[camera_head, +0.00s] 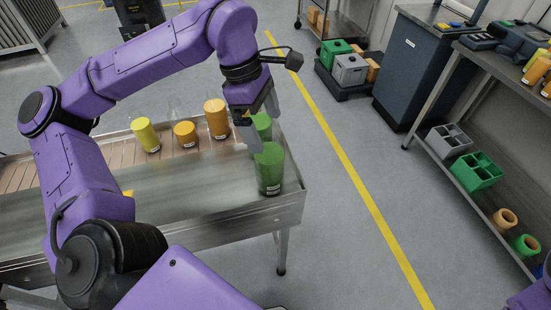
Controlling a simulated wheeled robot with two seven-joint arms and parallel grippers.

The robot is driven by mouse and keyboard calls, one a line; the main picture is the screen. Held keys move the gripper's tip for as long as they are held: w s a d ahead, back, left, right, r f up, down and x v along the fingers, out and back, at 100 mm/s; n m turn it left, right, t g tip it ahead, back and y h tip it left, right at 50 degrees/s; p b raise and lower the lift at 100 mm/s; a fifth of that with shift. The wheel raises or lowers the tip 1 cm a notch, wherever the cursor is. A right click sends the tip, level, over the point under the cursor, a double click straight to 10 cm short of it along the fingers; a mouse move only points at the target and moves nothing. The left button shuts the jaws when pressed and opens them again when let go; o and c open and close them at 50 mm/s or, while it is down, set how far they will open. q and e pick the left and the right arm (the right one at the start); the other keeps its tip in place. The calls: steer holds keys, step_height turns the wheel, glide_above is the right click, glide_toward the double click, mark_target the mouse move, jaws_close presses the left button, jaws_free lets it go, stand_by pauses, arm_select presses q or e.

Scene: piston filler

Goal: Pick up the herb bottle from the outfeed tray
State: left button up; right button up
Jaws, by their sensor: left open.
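A green bottle (269,170), which looks like the herb bottle, stands upright at the right end of the metal outfeed tray (215,227). A second green bottle (262,124) stands just behind it, partly hidden by my left gripper. My left gripper (262,122) points down at these green bottles, with its fingers apart. It overlaps the rear green bottle in the picture; I cannot tell whether it touches either one. My right gripper is out of view.
A yellow bottle (146,136), a short orange jar (185,135) and a taller orange bottle (216,119) stand along the tray's back. Open floor lies right of the tray. A shelf at right holds a green divided crate (477,172) and a grey one (449,140).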

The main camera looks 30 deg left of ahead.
mark_target(271, 147)
arm_select(q)
steer(key=shift+s+d+f, duration=0.1)
steer(key=shift+s+f, duration=0.05)
steer(key=shift+f, duration=0.35)
steer(key=shift+s+d+f, duration=0.1)
steer(key=shift+s+f, duration=0.05)
steer(key=shift+f, duration=0.35)
steer(key=x, duration=0.3)
steer(key=p+x, duration=0.1)
steer(key=x, duration=0.1)
steer(key=shift+w+a+f, duration=0.15)
steer(key=shift+w+f, duration=0.05)
steer(key=shift+w, duration=0.15)
steer(key=c, duration=1.7)
jaws_close()
steer(key=shift+r, duration=0.1)
